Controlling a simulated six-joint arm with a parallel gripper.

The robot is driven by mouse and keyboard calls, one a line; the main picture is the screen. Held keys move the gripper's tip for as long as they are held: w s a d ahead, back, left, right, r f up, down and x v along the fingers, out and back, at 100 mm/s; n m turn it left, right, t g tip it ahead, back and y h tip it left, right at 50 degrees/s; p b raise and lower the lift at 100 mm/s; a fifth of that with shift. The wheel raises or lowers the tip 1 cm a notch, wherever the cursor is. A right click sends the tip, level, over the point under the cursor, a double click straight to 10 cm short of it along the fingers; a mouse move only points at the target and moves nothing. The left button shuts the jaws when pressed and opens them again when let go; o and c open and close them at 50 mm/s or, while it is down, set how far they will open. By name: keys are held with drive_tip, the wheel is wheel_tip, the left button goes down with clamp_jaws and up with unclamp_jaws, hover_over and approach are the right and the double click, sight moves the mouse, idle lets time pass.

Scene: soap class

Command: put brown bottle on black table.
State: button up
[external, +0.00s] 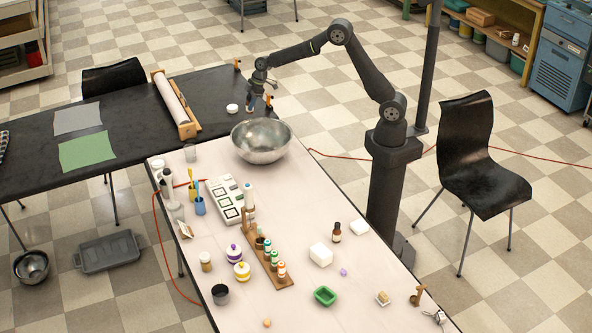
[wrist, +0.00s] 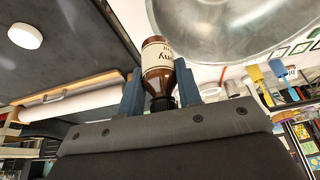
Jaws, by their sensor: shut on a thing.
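My gripper (external: 263,96) is at the upper middle of the external view, over the right end of the black table (external: 212,88). It is shut on a brown bottle (wrist: 158,68) with a pale label. In the wrist view the bottle's dark cap end is between the two blue fingers of my gripper (wrist: 161,96). In the external view the held bottle is too small to make out clearly. Whether its base touches the table cannot be told. Another small brown bottle (external: 336,233) stands on the white table (external: 300,210).
A large metal bowl (external: 261,143) stands on the white table's far end, close to my gripper. On the black table are a white round dish (external: 232,108), a paper roll (external: 172,98) in a wooden holder, and a green sheet (external: 87,152). Bare black surface lies between them.

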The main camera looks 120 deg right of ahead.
drive_tip(key=s+d+m+h, duration=0.1)
drive_tip(key=s+d+m, duration=0.1)
drive_tip(key=s+d, duration=0.85)
drive_tip(key=s+d+m+h, duration=0.1)
drive_tip(key=s+d+m, duration=0.2)
drive_tip(key=s+d, duration=0.8)
hover_over(263, 116)
drive_tip(key=f, duration=1.2)
drive_tip(key=shift+s+a, duration=0.1)
drive_tip(key=shift+a, duration=0.15)
drive_tip(key=shift+f, duration=2)
drive_tip(key=shift+f, duration=0.2)
drive_tip(key=o, duration=1)
drive_tip(key=shift+r, duration=0.1)
